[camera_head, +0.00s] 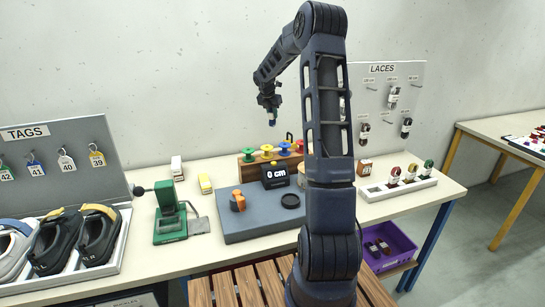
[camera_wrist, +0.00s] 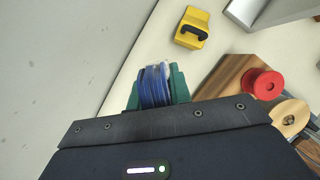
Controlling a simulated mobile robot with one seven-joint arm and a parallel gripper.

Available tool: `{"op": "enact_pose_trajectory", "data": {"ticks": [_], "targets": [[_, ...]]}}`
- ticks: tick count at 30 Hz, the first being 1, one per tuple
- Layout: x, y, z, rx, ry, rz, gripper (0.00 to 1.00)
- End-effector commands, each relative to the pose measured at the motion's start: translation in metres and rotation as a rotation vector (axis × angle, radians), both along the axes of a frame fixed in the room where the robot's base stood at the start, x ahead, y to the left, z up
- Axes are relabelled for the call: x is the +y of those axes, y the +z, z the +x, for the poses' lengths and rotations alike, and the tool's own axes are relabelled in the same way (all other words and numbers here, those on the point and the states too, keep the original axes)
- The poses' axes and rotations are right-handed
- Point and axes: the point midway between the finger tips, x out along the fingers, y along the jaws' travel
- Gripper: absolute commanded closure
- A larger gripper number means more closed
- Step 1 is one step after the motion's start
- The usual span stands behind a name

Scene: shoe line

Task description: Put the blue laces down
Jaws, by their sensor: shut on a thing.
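The blue laces (camera_wrist: 155,86), a small wound bundle with a pale end, sit between the green fingertips of my gripper (camera_wrist: 158,90) in the wrist view. My gripper is shut on them. In the head view my gripper (camera_head: 270,108) hangs well above the back of the workbench (camera_head: 150,262), near the wall. The laces are too small there to make out clearly. In the wrist view the bench top (camera_wrist: 135,60) lies below, with its back edge near the laces.
A wooden spool rack (camera_head: 248,172) with coloured spools stands below my gripper. The LACES board (camera_head: 398,75) and a white lace tray (camera_head: 375,191) are at right.

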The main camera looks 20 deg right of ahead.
Motion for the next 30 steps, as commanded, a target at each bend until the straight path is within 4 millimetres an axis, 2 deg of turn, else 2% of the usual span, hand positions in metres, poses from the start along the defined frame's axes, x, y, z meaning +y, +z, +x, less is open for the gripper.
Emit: {"op": "enact_pose_trajectory", "data": {"ticks": [18,21,30], "targets": [[0.0,-0.129,-0.001,0.004,0.002,-0.001,1.0],[-0.001,-0.142,-0.001,0.003,-0.001,0.0,1.0],[0.0,-0.16,-0.001,0.002,0.0,-0.001,1.0]]}}
